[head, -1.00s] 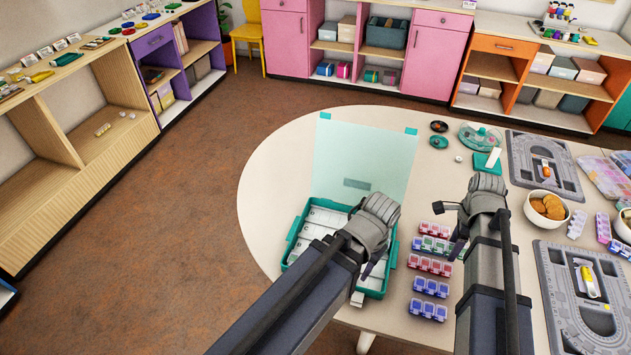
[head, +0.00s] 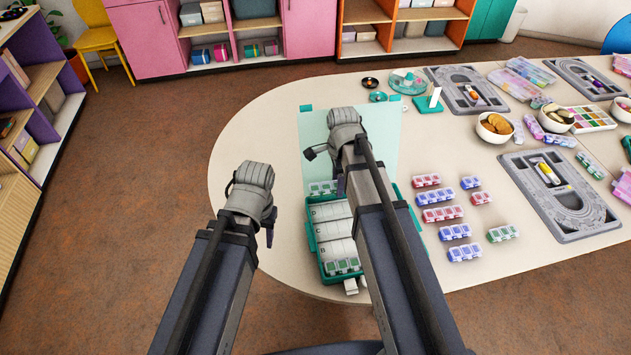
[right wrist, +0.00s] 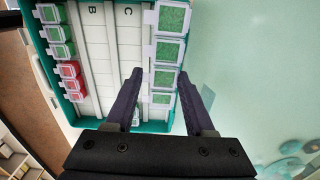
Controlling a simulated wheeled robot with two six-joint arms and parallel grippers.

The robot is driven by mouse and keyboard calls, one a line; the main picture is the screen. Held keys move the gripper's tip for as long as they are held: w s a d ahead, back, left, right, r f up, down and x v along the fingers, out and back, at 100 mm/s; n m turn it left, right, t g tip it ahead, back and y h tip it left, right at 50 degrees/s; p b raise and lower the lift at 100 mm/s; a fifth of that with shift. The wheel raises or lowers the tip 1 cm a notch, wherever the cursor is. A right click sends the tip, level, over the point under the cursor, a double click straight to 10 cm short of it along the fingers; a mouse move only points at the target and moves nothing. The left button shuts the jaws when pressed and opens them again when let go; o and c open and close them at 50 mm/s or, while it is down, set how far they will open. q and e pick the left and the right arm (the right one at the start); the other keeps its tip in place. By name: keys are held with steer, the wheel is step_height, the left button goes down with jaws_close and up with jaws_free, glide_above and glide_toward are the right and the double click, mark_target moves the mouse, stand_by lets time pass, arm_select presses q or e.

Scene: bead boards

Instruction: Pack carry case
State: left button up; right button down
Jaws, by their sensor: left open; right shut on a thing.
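The teal carry case (head: 314,262) stands open on the round-ended table, its pale translucent lid (head: 385,150) leaning back. My right gripper (head: 340,186) is over the case's far row, shut on a green-lidded bead box strip (head: 322,188). In the right wrist view this strip (right wrist: 169,50) lies along the row beside C, between the fingers (right wrist: 163,92). Another green strip (head: 342,267) sits in the near row, with red boxes (right wrist: 70,78) beside it in the right wrist view. My left gripper (head: 270,232) is open and empty, left of the case.
Red strips (head: 442,213), blue strips (head: 465,252) and a green strip (head: 503,233) lie on the table right of the case. Grey bead boards (head: 560,195) and bowls (head: 494,127) are further right. Floor is clear to the left.

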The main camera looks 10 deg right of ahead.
steer(key=shift+a, duration=0.2)
steer(key=shift+d+f, duration=0.15)
steer(key=shift+f, duration=0.05)
steer(key=shift+s+d, duration=0.2)
steer(key=shift+d, duration=0.2)
arm_select(q)
steer(key=shift+w+a+f+b, duration=0.1)
steer(key=shift+a+f+b, duration=0.2)
steer(key=shift+a, duration=0.05)
arm_select(e)
steer(key=shift+f, duration=0.15)
arm_select(q)
steer(key=shift+f, duration=0.1)
arm_select(e)
steer(key=shift+f, duration=0.1)
arm_select(q)
steer(key=shift+f+b, duration=3.3)
steer(key=shift+b, duration=0.1)
arm_select(e)
steer(key=shift+f, duration=3.3)
steer(key=shift+c, duration=0.9)
jaws_free()
